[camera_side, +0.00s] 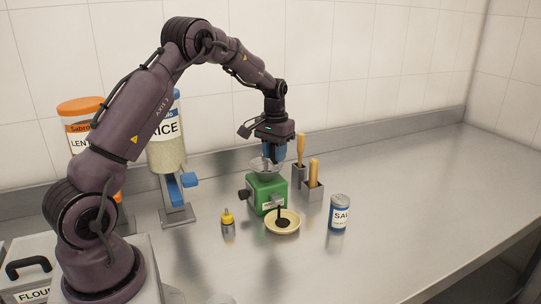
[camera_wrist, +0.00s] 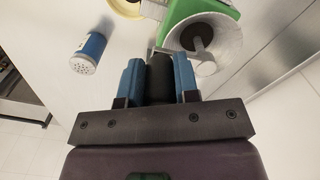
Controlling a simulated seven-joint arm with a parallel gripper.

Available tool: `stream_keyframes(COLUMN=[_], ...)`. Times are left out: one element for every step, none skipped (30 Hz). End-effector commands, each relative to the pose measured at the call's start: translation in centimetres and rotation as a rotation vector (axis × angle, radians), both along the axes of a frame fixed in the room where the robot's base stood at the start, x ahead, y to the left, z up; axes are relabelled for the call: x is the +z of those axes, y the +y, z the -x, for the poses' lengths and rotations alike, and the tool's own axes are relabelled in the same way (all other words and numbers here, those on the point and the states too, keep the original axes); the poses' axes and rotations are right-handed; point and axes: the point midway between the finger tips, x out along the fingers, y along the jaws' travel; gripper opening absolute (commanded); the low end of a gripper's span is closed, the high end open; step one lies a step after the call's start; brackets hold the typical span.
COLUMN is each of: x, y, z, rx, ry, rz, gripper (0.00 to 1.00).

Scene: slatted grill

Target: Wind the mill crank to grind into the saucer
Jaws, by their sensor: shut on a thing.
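The green mill (camera_side: 268,193) stands upright on the steel counter with a pale hopper (camera_side: 263,165) on top. It also shows in the wrist view (camera_wrist: 222,8), where dark matter lies inside the hopper (camera_wrist: 232,45). The cream saucer (camera_side: 292,229) sits at the mill's front, with dark matter on it. Its edge shows in the wrist view (camera_wrist: 124,6). My gripper (camera_side: 273,156) is above the mill. Its blue fingers are shut on the black crank knob (camera_wrist: 159,72), beside the hopper. A bit of the metal crank arm shows in the wrist view; the rest is hidden.
A salt shaker (camera_side: 338,214) stands right of the saucer. A small yellow-topped bottle (camera_side: 228,222) stands to the left. Holders with wooden-handled tools (camera_side: 314,187) are close behind the mill's right. Dispensers (camera_side: 167,150) stand at the back left. The right counter is clear.

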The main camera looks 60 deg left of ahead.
Motion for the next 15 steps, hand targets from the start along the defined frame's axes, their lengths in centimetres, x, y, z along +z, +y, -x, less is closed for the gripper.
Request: stream_keyframes(x=[-0.17, -0.17, -0.17, -0.18, -0.18, -0.16, -0.14, -0.12, -0.08, -0.06, -0.05, -0.03, -0.01, 0.0, 0.02], y=[1.21, 1.23, 1.24, 1.24, 1.25, 1.25, 1.25, 1.22, 1.15, 1.1, 1.06, 1.01, 0.98, 0.95, 0.92], z=[1.07, 1.28, 1.48, 1.58, 1.61, 1.54, 1.53, 1.5, 1.46, 1.43, 1.4, 1.36, 1.35, 1.33, 1.3], rx=[0.019, 0.018, 0.018, 0.018, 0.018, 0.017, 0.017, 0.016, 0.016, 0.015, 0.014, 0.014, 0.013, 0.013, 0.013], ry=[0.01, 0.009, 0.008, 0.008, 0.007, 0.007, 0.007, 0.007, 0.006, 0.005, 0.005, 0.004, 0.004, 0.004, 0.003], rz=[-0.017, -0.017, -0.017, -0.017, -0.018, -0.018, -0.018, -0.018, -0.018, -0.017, -0.016, -0.015, -0.015, -0.014, -0.013], gripper=[0.04, 0.05, 0.04, 0.04, 0.04, 0.38, 0.45, 0.52, 0.53, 0.53, 0.53, 0.53, 0.53, 0.53, 0.53])
